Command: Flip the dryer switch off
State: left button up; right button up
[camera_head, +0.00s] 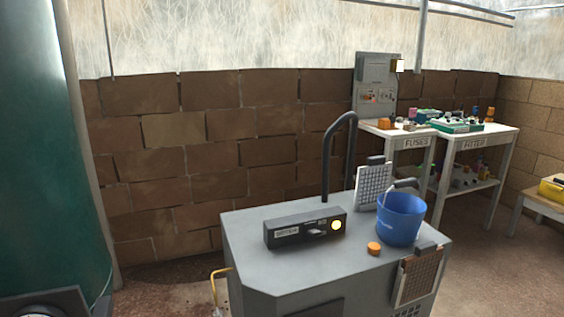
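A black control box (306,229) lies on top of a grey cabinet (262,268) in the middle of the view. It has a pale label at its left, a small grey lever-like switch (317,232) on its front, and a lit yellow lamp (336,225) at its right end. I cannot read the label or tell the switch's position clearly. A grey electrical panel (376,85) also stands against the wall at the back. Neither of my grippers shows in this view.
A blue bucket (400,219), an orange knob (374,248) and a white grid panel (373,187) are right of the box. A black curved pipe (327,165) rises behind it. White tables marked FUSES (416,142) and FILTER (474,143) stand behind. A green tank (40,150) fills the left.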

aim_at(314, 231)
jog(key=u, duration=0.1)
jog(key=i, duration=1.3)
jog(key=u, duration=0.3)
